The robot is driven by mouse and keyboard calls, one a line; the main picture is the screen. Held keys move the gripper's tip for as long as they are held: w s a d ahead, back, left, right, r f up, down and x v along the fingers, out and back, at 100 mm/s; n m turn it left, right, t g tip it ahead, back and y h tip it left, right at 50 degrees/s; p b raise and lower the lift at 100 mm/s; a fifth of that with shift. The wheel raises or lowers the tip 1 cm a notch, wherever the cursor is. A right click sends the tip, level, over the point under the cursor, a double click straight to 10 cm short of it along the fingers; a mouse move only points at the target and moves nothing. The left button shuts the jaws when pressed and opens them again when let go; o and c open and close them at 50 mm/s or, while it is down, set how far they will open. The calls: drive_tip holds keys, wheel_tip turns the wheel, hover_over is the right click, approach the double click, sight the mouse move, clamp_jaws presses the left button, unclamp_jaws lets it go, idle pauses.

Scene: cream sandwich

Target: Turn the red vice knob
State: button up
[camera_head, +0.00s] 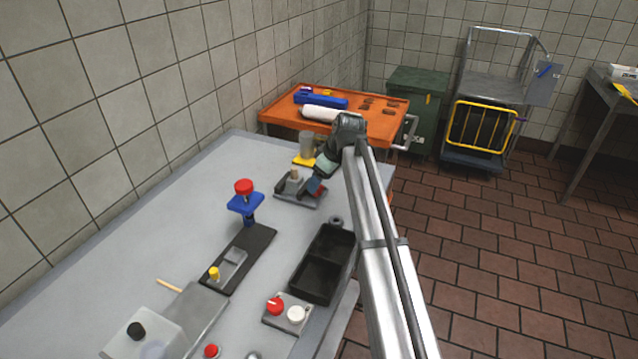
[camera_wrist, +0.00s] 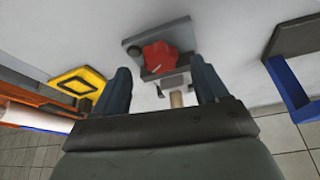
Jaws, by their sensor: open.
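The red vice knob (camera_wrist: 158,57) shows in the wrist view, lobed, on a small grey vice (camera_wrist: 135,46). A wooden peg (camera_wrist: 177,98) stands by the vice's grey jaw, nearer my wrist. My gripper (camera_wrist: 160,66) is open, with one blue-grey finger on each side of the knob in the picture. I cannot tell whether the fingers touch it. In the head view the vice (camera_head: 287,193) sits on the far part of the grey table, and my gripper (camera_head: 316,184) is over its right side, largely covering the knob.
A blue press with a red top (camera_head: 243,187) stands left of the vice. A grey cylinder on a yellow base (camera_head: 306,158) is just behind the vice. An orange cart (camera_head: 383,125) stands beyond the table (camera_head: 150,225).

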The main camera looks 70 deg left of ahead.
drive_tip(key=v, duration=1.1)
drive_tip(key=shift+r, duration=0.15)
drive_tip(key=s+a+n+h, duration=0.1)
drive_tip(key=s+a, duration=0.6)
drive_tip(key=w+f+t+h, duration=0.1)
drive_tip(key=f, duration=0.3)
drive_tip(key=w+d+f+h, duration=0.1)
drive_tip(key=f, duration=0.3)
drive_tip(key=w+d+f+m+t, duration=0.1)
drive_tip(key=f, duration=0.4)
drive_tip(key=shift+w+d+t+h, duration=0.15)
drive_tip(key=shift+w+t+h, duration=0.15)
drive_tip(key=shift+w+h, duration=0.1)
drive_tip(key=shift+c, duration=0.3)
